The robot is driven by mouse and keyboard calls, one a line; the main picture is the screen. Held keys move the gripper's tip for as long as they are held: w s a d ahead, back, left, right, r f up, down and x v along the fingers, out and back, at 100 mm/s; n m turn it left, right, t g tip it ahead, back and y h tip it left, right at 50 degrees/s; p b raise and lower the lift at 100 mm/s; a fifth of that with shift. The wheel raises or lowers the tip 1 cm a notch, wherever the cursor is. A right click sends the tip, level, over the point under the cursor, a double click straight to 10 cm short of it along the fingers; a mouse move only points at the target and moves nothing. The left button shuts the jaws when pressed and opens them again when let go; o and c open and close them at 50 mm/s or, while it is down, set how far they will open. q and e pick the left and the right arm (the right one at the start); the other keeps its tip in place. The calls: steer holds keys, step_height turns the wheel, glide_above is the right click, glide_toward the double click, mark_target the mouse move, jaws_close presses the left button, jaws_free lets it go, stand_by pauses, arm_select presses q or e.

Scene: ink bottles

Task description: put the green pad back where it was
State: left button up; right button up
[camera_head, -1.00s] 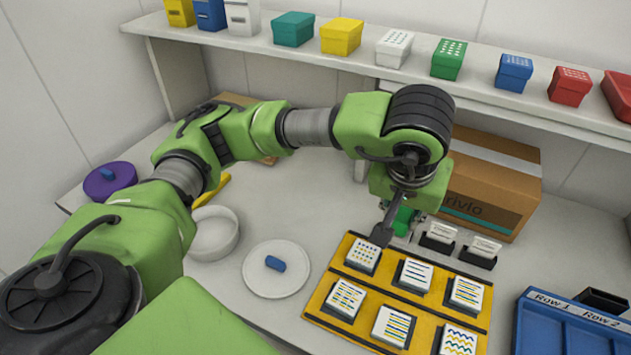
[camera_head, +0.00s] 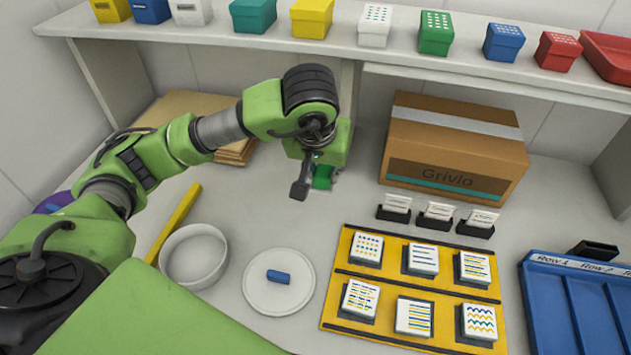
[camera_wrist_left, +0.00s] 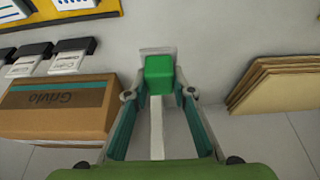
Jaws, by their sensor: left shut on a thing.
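The green pad (camera_head: 322,177) shows as a small green piece under my left gripper (camera_head: 312,182), behind the tabletop's middle and left of the cardboard box. In the left wrist view the green pad (camera_wrist_left: 158,74) sits between the fingertips of my left gripper (camera_wrist_left: 159,93), which is shut on it. A pale grey square patch (camera_wrist_left: 157,50) lies just beyond the pad on the table. I cannot tell whether the pad touches the table. My right gripper is not in view.
The cardboard box (camera_head: 455,150) stands right of the gripper, with several card holders (camera_head: 436,215) before it. A yellow tray (camera_head: 345,262) of stamped blocks, a white plate (camera_head: 262,296), a white ring dish (camera_head: 193,257) and a blue tray (camera_head: 540,300) lie nearer. Brown boards (camera_head: 235,150) lie behind the arm.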

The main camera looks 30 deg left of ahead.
mark_target(317, 175)
arm_select(q)
steer(key=f, duration=0.1)
steer(key=w+a+f, duration=0.1)
steer(key=a+f, duration=0.1)
steer(key=shift+w+f, duration=0.25)
steer(key=shift+w, duration=0.1)
steer(key=shift+w+a+f, duration=0.1)
steer(key=shift+a+f, duration=0.05)
steer(key=shift+f, duration=0.05)
steer(key=f, duration=0.1)
steer(key=f+p, duration=0.2)
steer(key=shift+w+a+f, duration=0.2)
steer(key=shift+a+f, duration=0.1)
steer(key=shift+f+b, duration=0.35)
steer(key=o, duration=1)
steer(key=shift+r, duration=0.1)
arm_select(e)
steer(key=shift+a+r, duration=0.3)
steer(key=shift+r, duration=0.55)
